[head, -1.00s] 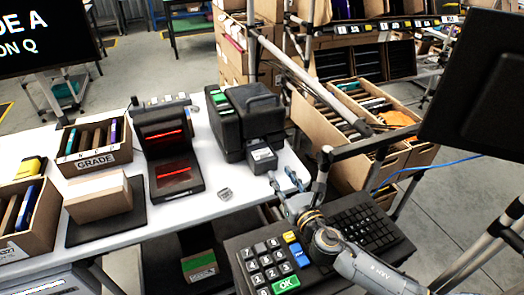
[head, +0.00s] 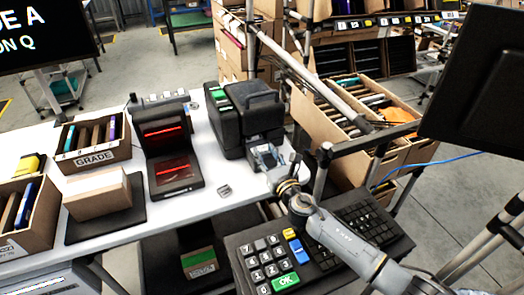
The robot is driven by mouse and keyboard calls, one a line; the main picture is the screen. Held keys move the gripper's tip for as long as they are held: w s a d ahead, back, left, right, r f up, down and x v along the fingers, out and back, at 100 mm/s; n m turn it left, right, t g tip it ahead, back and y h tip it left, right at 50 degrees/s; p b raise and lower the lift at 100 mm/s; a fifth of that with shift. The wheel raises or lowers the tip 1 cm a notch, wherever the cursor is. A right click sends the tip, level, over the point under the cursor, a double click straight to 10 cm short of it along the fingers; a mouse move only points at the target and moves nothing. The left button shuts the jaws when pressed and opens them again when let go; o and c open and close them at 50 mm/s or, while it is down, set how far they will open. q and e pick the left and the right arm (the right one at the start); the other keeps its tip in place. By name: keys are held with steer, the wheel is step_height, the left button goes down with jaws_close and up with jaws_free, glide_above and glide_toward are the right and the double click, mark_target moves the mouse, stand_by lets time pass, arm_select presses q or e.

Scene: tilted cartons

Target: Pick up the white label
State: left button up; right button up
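The black label printer (head: 247,115) stands at the right end of the white table. My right gripper (head: 264,158) is at the printer's low front part, its fingers pointing into it. The fingers overlap the printer's front, and I cannot tell whether they are open or shut, or whether they touch anything. I cannot make out the white label clearly; the spot at the printer's front is covered by my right gripper. My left gripper is not in view.
A small grey piece (head: 224,191) lies on the white table (head: 215,220). A scanner with red lights (head: 172,160), a carton on a black pad (head: 98,196) and a GRADE box (head: 95,157) stand leftward. A large keypad (head: 272,262) is below my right arm.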

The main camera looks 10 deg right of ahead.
steer(key=c, duration=0.5)
steer(key=shift+r, duration=0.1)
